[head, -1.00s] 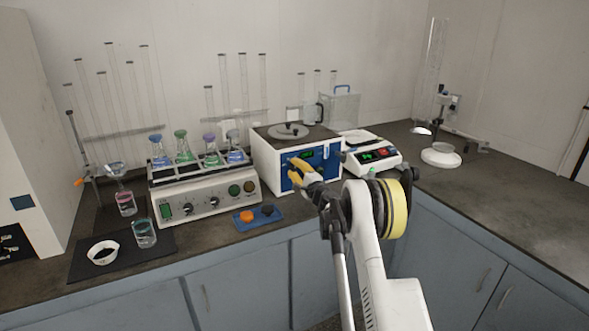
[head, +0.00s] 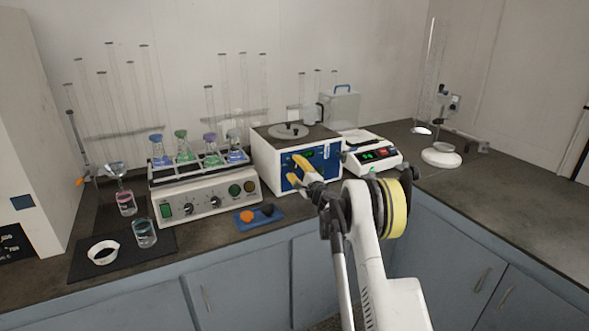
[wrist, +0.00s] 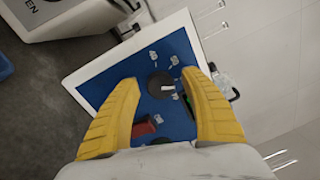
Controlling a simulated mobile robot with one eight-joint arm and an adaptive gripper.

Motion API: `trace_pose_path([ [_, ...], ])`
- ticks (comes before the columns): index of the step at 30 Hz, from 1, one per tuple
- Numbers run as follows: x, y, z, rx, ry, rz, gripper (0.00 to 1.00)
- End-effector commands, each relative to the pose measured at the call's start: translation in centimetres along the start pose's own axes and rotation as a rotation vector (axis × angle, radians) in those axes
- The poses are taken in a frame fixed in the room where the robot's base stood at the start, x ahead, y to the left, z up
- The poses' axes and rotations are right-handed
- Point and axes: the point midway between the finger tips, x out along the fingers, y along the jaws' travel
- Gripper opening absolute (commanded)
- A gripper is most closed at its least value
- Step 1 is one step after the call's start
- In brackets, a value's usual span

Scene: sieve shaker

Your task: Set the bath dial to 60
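The bath (head: 268,165) is a white box with a blue front panel, in the middle of the counter in the head view. Its dial (wrist: 157,80) is a dark round knob with a white pointer mark, seen on the blue panel in the wrist view. My gripper (wrist: 160,78) has yellow fingers spread open, one on each side of the dial with gaps between. In the head view my gripper (head: 298,171) is at the bath's front, and the dial cannot be made out there.
A red switch (wrist: 143,127) and a green-lit display (wrist: 187,104) are on the panel near the fingers. A flask shaker (head: 205,195) stands left of the bath, a balance (head: 375,157) right. A blue tray (head: 259,218) lies in front.

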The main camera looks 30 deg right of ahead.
Motion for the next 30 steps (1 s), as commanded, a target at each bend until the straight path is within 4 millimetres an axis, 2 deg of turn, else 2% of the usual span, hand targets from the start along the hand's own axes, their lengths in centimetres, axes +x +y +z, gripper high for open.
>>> trace_pose_path([
  [5, -0.1, 0.0, 0.0, 0.0, 0.0, 0.0, 0.54],
  [8, -0.8, 0.0, -0.1, 0.0, 0.001, 0.0, 0.54],
  [11, -2.4, -0.1, -0.1, 0.0, 0.002, -0.001, 0.54],
  [21, -9.8, 0.0, 0.0, -0.001, 0.001, 0.0, 0.54],
  [25, -11.3, 0.0, -0.1, -0.001, 0.001, 0.0, 0.54],
  [30, -12.1, 0.0, 0.0, 0.0, 0.0, 0.0, 0.54],
])
